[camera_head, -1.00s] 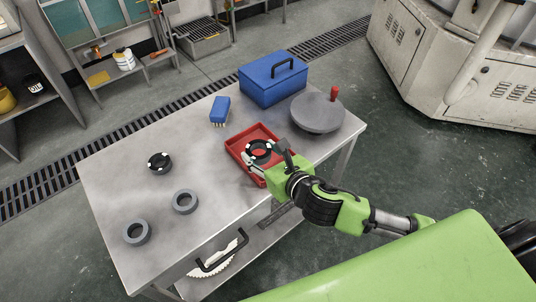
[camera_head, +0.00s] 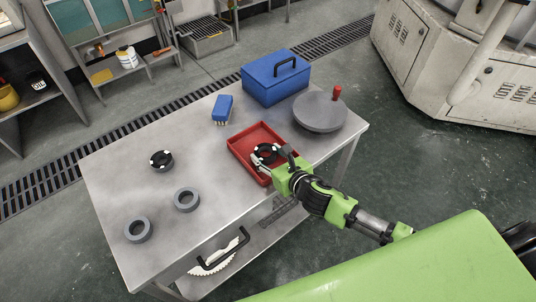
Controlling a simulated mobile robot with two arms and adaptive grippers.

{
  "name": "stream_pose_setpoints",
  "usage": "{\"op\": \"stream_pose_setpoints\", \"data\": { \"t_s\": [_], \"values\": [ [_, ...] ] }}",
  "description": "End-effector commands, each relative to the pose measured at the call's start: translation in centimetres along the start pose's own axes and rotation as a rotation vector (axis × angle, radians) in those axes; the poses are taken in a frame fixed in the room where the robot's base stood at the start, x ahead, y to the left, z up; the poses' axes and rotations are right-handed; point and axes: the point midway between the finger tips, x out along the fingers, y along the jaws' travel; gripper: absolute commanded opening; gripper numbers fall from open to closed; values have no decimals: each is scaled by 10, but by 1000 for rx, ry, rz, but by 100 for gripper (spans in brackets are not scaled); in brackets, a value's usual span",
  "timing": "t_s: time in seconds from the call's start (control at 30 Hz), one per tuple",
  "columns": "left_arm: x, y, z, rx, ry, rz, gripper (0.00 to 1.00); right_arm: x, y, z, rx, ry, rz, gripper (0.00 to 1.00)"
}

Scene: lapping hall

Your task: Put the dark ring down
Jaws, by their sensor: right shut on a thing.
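The dark ring (camera_head: 266,153) is at the red tray (camera_head: 242,155), over or on its floor in the front part. My right gripper (camera_head: 270,155) is shut on this ring, coming in from the lower right over the tray's front edge. Whether the ring touches the tray floor is hard to tell. Another dark ring with white spots (camera_head: 161,161) lies on the table to the left. My left gripper is not in view.
Two grey rings, one nearer (camera_head: 138,230) and one farther (camera_head: 187,200), lie on the metal table (camera_head: 110,190). The table's middle is clear.

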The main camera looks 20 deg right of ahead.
Motion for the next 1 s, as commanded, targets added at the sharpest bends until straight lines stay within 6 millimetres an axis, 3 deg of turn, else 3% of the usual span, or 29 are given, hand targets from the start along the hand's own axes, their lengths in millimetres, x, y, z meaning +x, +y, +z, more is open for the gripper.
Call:
{"op": "stream_pose_setpoints", "data": {
  "t_s": [0.13, 0.17, 0.2, 0.63, 0.77, 1.0],
  "values": [
    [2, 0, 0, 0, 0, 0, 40, 1, 0, -2, 0, -1, 0, 22],
    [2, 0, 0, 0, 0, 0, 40, 1, 0, -2, 0, 0, 0, 53],
    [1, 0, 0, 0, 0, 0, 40, 1, 0, -2, 0, 0, 0, 63],
    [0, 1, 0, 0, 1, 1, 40, -5, 0, 0, -1, 1, 0, 64],
    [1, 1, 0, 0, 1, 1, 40, -25, 0, -1, -2, 1, 1, 64],
    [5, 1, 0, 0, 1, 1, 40, -77, 0, -2, -2, 2, 1, 64]
  ]
}}
